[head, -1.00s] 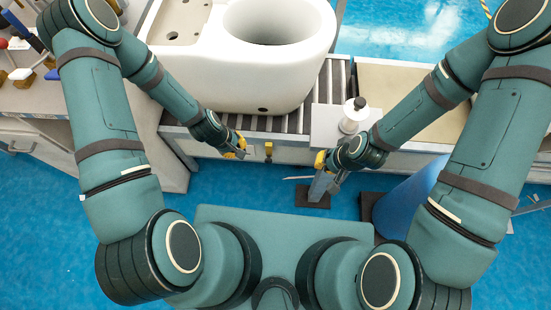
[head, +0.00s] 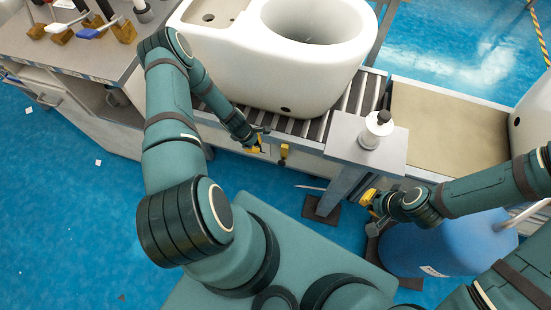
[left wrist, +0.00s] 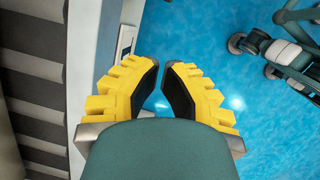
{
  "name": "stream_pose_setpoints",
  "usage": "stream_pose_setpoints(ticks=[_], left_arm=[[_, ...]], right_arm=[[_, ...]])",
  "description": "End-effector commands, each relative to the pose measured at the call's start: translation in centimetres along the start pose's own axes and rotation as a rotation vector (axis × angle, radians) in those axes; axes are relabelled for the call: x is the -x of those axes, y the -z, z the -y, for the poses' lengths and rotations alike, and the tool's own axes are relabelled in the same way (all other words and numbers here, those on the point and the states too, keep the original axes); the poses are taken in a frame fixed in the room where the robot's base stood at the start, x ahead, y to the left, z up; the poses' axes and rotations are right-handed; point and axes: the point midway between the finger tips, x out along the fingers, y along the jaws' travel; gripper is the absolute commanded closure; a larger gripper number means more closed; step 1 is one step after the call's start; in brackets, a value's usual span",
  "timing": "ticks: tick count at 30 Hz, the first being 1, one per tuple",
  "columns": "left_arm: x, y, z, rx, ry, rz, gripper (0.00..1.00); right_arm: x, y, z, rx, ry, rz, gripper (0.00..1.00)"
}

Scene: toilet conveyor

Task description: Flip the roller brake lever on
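A small yellow lever (head: 284,151), which looks like the roller brake lever, is on the front side of the roller conveyor (head: 357,92), below the toilet, in the head view. My left gripper (head: 257,145) is just left of it and apart from it. In the left wrist view my left gripper (left wrist: 161,75) has a narrow gap between its yellow fingers, with only blue floor between them. The lever cannot be made out there; a pale plate with a dark slot (left wrist: 126,42) shows beside the left finger. My right gripper (head: 370,203) hangs by the conveyor's front post; its opening is unclear.
A white toilet (head: 285,90) stands on the rollers. A grey stand (head: 345,135) with a white bottle (head: 375,132) is right of the lever. A blue barrel (head: 440,245) stands near my right arm. A workbench (head: 105,55) with tools is at upper left.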

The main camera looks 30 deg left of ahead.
Motion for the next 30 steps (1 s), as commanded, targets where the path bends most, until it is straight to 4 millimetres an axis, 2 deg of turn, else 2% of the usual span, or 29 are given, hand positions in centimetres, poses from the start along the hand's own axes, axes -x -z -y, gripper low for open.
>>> stream_pose_setpoints(ticks=[5,8,22,24,30], left_arm=[[-0.6,-0.1,0.0,-0.003,0.001,0.000,1.00],[-1.8,0.0,0.0,-0.004,0.001,0.000,1.00],[-10.7,-0.1,0.1,-0.005,0.001,0.000,1.00],[-11.3,-1.1,0.0,-0.007,0.001,0.001,1.00],[-12.6,-2.5,0.0,-0.006,0.000,0.000,1.00]], right_arm=[[-0.2,0.0,-0.1,0.000,0.000,-0.001,1.00],[-0.5,0.0,-0.2,0.000,0.000,-0.002,1.00],[-3.0,0.3,-1.2,0.001,-0.001,-0.015,1.00],[-3.1,0.3,-1.2,0.001,-0.001,-0.016,1.00],[-3.5,0.4,-1.3,0.002,-0.001,-0.018,1.00]])
